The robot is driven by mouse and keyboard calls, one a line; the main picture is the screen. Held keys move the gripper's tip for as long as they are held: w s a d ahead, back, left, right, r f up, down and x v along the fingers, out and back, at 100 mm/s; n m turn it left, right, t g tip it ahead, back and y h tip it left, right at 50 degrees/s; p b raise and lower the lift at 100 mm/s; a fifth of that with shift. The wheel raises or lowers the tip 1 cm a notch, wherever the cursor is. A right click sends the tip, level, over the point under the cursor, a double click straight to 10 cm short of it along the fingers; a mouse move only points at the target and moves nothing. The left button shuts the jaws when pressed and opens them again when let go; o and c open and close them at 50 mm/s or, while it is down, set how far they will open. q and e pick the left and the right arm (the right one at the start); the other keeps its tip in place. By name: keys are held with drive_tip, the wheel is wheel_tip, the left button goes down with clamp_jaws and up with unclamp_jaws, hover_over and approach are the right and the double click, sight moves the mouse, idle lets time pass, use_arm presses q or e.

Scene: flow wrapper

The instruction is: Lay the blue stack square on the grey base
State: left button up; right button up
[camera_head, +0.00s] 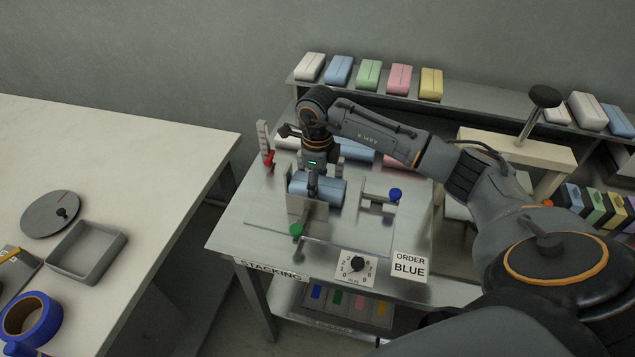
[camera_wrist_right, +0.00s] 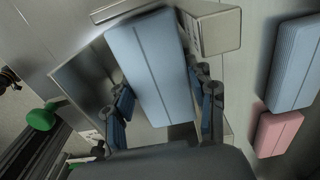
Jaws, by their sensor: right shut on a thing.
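The blue stack (camera_head: 328,192) is at the stacking table, among metal guide plates, in the head view. In the right wrist view the blue stack (camera_wrist_right: 150,70) lies between the fingers of my right gripper (camera_wrist_right: 165,110), tilted relative to the metal walls around it. My right gripper (camera_head: 313,186) points down onto the stack and is shut on it; the fingers partly hide it. A grey metal plate (camera_head: 300,232) spreads below and in front of the stack. I cannot tell whether the stack touches the surface under it. My left gripper is not in view.
Knobs in red (camera_head: 269,160), green (camera_head: 296,230) and blue (camera_head: 395,194) surround the stack. A dial (camera_head: 357,265) and an order card reading BLUE (camera_head: 409,266) stand at the front. A shelf (camera_head: 460,104) with coloured packs runs behind. The white table (camera_head: 150,150) is at left.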

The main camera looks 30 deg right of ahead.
drive_tip(key=shift+f, duration=0.1)
idle(0.6)
drive_tip(key=o, duration=1)
drive_tip(key=shift+o, duration=0.2)
wheel_tip(320, 180, up, 12)
drive_tip(key=shift+s+f, duration=0.1)
